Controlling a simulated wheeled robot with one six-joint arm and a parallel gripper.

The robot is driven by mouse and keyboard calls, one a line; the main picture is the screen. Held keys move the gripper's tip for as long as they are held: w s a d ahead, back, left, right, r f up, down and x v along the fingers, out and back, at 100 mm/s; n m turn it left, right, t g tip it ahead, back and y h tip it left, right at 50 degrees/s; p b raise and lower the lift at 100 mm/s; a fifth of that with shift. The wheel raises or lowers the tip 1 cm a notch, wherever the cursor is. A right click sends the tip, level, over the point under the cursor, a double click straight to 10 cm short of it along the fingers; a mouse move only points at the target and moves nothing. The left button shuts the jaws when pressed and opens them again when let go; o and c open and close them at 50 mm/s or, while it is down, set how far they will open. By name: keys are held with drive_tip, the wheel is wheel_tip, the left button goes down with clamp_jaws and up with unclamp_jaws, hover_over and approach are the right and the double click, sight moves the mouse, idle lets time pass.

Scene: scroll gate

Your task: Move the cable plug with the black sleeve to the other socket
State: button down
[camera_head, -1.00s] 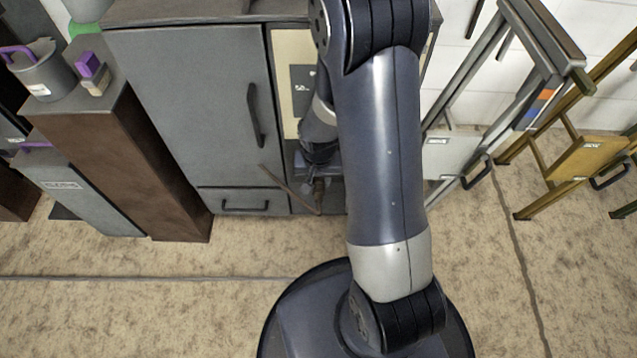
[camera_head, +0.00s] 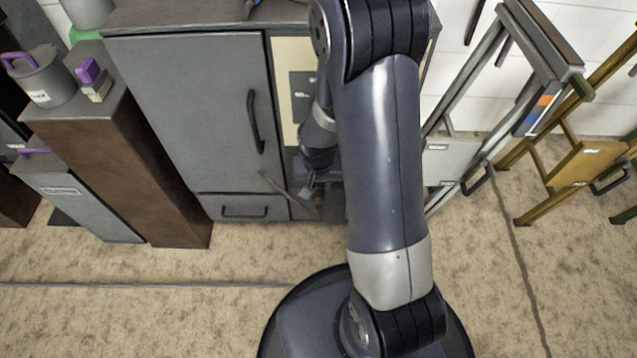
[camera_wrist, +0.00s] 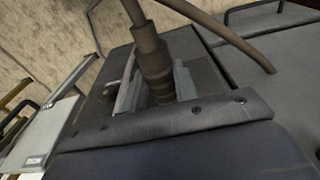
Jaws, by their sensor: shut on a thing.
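In the wrist view my gripper (camera_wrist: 155,92) is shut on a ribbed, dark grey-brown cable plug (camera_wrist: 152,58). Its cable runs up out of the top of the picture. I cannot tell clearly whether its sleeve is black. In the head view my gripper (camera_head: 309,189) is small, low in front of the open bay at the right of the grey cabinet (camera_head: 190,110). A thin brown cable (camera_head: 283,188) hangs beside it. Neither socket can be made out. My arm hides part of the bay.
A brown cable (camera_wrist: 225,33) curves across the upper right of the wrist view. The cabinet door has a black handle (camera_head: 255,120). A brown pedestal (camera_head: 145,160) stands to the left and a grey frame (camera_head: 470,110) to the right.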

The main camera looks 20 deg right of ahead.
drive_tip(key=shift+w+d, duration=0.15)
drive_tip(key=shift+w, duration=0.35)
idle(2.5)
drive_tip(key=c, duration=0.9)
unclamp_jaws()
drive_tip(key=shift+c, duration=0.2)
drive_tip(key=o, duration=0.5)
drive_tip(key=shift+o, duration=0.2)
wheel_tip(320, 180, up, 11)
drive_tip(key=s+p, duration=0.1)
drive_tip(key=p, duration=0.2)
drive_tip(key=shift+s+a+f, duration=0.15)
drive_tip(key=shift+a, duration=0.05)
